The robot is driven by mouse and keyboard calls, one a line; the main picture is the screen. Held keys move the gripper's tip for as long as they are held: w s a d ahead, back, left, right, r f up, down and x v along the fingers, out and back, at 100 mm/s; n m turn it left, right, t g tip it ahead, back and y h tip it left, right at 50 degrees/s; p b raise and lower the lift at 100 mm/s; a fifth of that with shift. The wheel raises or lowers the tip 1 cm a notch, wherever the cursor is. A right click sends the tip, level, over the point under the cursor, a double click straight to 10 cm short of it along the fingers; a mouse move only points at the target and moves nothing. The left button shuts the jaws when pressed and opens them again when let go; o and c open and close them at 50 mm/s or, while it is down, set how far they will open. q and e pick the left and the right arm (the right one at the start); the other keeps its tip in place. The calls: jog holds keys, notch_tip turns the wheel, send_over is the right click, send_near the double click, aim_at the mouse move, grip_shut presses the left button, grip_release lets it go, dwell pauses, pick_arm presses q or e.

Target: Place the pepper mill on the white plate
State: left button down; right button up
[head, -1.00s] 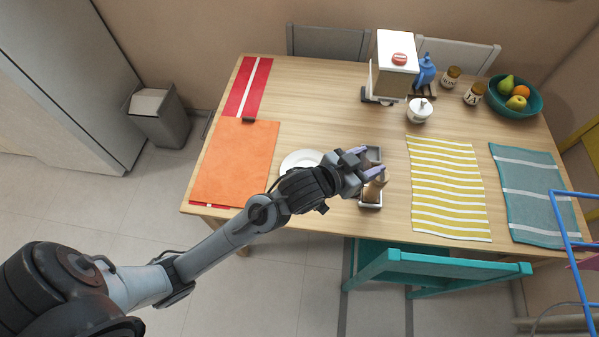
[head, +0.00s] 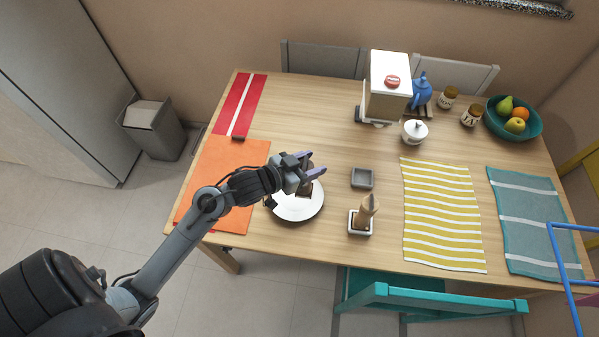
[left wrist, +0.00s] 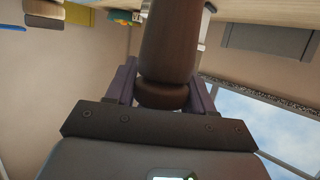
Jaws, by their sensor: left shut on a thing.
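The dark brown pepper mill (head: 304,189) is in my left gripper (head: 314,169), whose fingers are shut around it. The left wrist view shows the mill (left wrist: 168,45) between the two purple-grey fingers (left wrist: 162,88). The round white plate (head: 297,206) lies on the table under the gripper and mill. The mill overlaps the plate's upper right part in the head view. I cannot tell whether its base touches the plate, as the gripper partly hides it. My right gripper is not in view.
An orange cloth (head: 225,180) lies left, and a yellow striped mat (head: 443,215) lies right. Bare wood separates plate and trays.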

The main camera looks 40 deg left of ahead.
pick_arm(q)
jog(key=a+f, duration=0.1)
jog(key=s+a, duration=0.1)
jog(key=shift+a+f, duration=0.4)
jog(key=shift+w+f+b, duration=0.1)
jog(key=shift+f+b, duration=0.8)
jog(key=shift+f, duration=1.05)
jog(key=shift+f, duration=0.2)
jog(key=shift+c, duration=2.1)
grip_release()
jog(key=shift+r, duration=0.1)
